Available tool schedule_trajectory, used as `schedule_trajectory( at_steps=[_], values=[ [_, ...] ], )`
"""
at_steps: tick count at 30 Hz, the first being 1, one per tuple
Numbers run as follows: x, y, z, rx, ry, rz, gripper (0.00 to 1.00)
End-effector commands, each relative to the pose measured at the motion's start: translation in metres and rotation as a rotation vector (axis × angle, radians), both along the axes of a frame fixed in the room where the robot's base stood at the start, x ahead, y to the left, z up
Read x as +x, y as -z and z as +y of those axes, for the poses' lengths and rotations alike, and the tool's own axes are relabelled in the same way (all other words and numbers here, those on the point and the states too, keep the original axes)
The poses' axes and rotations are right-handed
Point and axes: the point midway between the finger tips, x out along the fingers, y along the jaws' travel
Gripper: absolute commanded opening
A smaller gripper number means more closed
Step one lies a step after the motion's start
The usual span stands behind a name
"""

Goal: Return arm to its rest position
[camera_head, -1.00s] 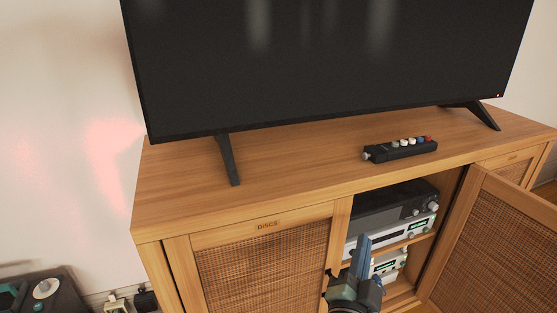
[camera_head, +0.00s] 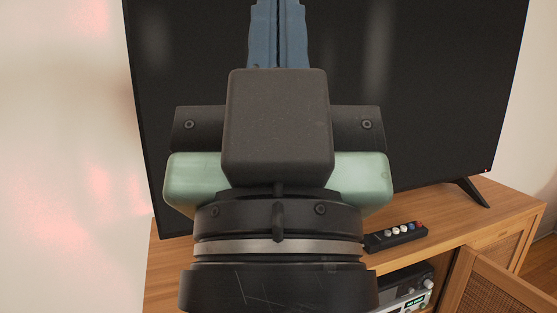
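My gripper (camera_head: 278,8) fills the middle of the head view, very close to the camera and pointing up. Its two blue fingers stand side by side with only a thin dark seam between them, and nothing shows in them. They reach the top edge of the picture. The dark wrist and pale green gripper body are below the fingers. They hide the middle of the television and much of the cabinet.
The television (camera_head: 440,110) stands on the wooden cabinet (camera_head: 475,220) behind my gripper. A dark strip with coloured knobs (camera_head: 397,236) lies on the cabinet top. A woven-panel door (camera_head: 490,290) stands open at lower right, beside audio units (camera_head: 408,285).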

Motion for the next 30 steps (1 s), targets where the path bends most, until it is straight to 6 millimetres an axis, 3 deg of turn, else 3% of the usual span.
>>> schedule_trajectory(
  at_steps=[1,18,24,30],
  values=[
    [0.000,-0.034,0.000,0.000,0.000,0.001,0.00],
    [0.001,-0.211,0.000,0.001,-0.001,0.002,0.00],
    [0.001,-0.251,0.000,0.000,-0.001,0.002,0.00],
    [0.001,-0.261,0.000,0.000,-0.001,0.002,0.00]
  ],
)
